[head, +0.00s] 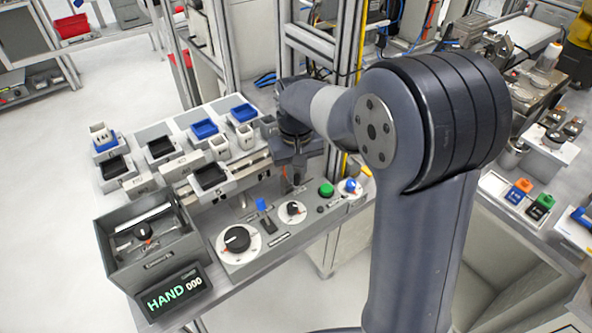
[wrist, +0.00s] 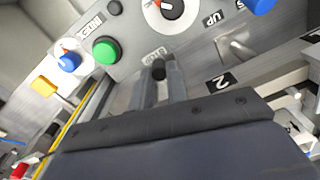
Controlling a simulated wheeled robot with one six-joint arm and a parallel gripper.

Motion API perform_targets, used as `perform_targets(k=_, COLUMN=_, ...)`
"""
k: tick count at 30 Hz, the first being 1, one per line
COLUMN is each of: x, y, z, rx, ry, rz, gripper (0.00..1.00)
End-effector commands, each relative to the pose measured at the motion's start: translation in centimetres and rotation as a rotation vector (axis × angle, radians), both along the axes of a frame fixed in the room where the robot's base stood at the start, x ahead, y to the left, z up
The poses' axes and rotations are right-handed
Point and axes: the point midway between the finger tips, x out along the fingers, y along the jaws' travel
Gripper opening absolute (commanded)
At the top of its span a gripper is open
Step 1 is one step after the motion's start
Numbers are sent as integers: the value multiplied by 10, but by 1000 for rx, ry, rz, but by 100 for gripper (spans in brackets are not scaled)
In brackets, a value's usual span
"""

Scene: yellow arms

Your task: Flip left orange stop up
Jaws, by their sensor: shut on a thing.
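My gripper (wrist: 165,75) reaches down over the grey control panel, its fingers close together on a small dark knob (wrist: 158,70) beside a small label. In the head view my gripper (head: 290,184) is just behind the panel's white-ringed selector dial (head: 292,210), and the knob is hidden there. No other clear orange stop shows on the panel.
A bare metal toggle (wrist: 235,47) sits by the "UP" label. Black and blue bins (head: 204,128) line the back. A display (head: 176,293) reads "HAND 000".

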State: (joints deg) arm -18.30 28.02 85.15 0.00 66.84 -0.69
Motion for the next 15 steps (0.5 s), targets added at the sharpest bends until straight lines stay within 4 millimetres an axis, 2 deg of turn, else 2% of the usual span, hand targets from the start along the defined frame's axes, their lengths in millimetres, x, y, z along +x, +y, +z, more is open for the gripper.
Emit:
perform_targets(k=10, x=0, y=0, z=1, rx=0, ry=0, rz=0, gripper=0)
perform_targets(k=15, x=0, y=0, z=13, rx=0, ry=-1, rz=0, gripper=0)
